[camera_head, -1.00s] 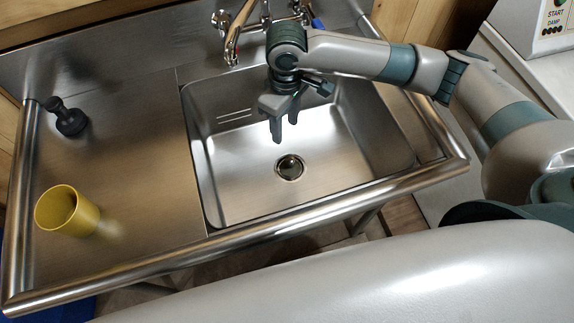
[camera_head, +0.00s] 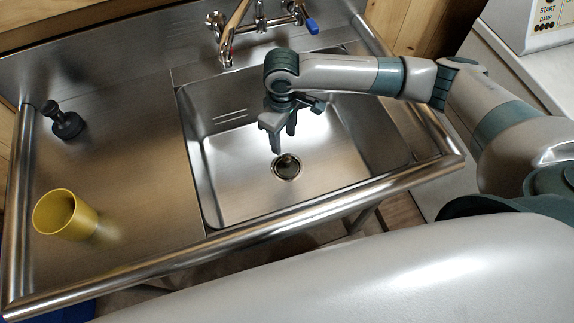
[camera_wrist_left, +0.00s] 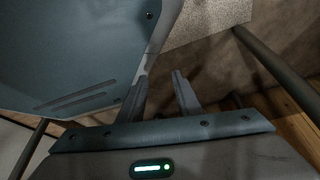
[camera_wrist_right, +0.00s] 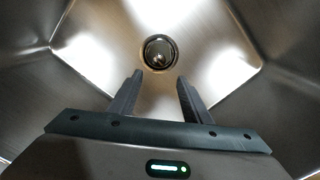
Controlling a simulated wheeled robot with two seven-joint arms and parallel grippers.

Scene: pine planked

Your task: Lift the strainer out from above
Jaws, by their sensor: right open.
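The strainer (camera_head: 287,165) sits in the drain hole in the floor of the steel sink basin (camera_head: 245,190). It also shows in the right wrist view as a round metal piece with a small knob (camera_wrist_right: 159,53), beyond the fingertips. My right gripper (camera_head: 284,142) is inside the basin, pointing down, open and empty, above and slightly behind the strainer, apart from it. Its two fingers show in the right wrist view (camera_wrist_right: 160,82). My left gripper (camera_wrist_left: 163,75) shows only in the left wrist view, with its fingers apart and nothing between them.
A yellow cup (camera_head: 65,214) and a black stopper-like object (camera_head: 64,121) stand on the left drainboard (camera_head: 140,150). The faucet (camera_head: 232,35) hangs at the back of the basin. The basin walls surround my right gripper. A white machine (camera_head: 520,50) stands at the right.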

